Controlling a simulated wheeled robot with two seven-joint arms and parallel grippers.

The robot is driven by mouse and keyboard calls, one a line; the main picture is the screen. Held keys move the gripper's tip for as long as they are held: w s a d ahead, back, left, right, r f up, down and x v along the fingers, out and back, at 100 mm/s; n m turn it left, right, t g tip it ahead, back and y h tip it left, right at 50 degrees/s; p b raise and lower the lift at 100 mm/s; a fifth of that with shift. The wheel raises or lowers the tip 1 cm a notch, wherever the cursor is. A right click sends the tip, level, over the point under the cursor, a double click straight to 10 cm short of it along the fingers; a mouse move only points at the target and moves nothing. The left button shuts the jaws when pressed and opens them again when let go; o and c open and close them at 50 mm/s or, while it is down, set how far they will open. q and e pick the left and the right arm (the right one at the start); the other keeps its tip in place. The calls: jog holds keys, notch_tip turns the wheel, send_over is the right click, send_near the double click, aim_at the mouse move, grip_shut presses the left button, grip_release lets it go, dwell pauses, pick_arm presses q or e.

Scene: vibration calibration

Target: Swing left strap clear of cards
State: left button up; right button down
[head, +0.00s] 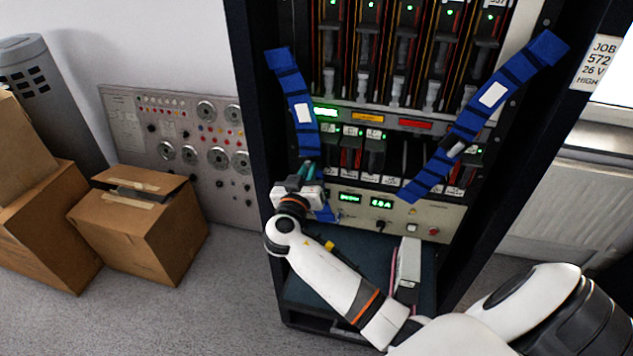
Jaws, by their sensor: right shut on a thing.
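The left strap (290,85) is a blue segmented band with a white label. It hangs from the rack's left post down across the left edge of the card rows. My right gripper (308,172) is shut on its lower part, and a bit of blue shows below the gripper. The right strap (515,66), also blue with a white label, slants from the upper right post down to the left across the lower cards. The cards (376,150) stand in upper and lower rows, partly hidden by the straps. My left gripper is not in view.
The black rack (253,100) has a panel with green displays (440,218) below the cards. A grey box (409,262) stands on the rack's lower shelf. Cardboard boxes (160,235) and a dial panel (125,120) are at left. Carpet between them is clear.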

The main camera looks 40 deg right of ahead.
jog(key=w+a+m+b, duration=0.3)
jog(key=w+a+b, duration=0.1)
jog(key=b, duration=0.6)
jog(key=shift+w+a+f+b, duration=0.3)
jog(key=shift+w+f+b, duration=0.1)
jog(key=shift+w, duration=0.35)
jog(key=c, duration=1.4)
grip_release()
jog(key=shift+f, duration=0.1)
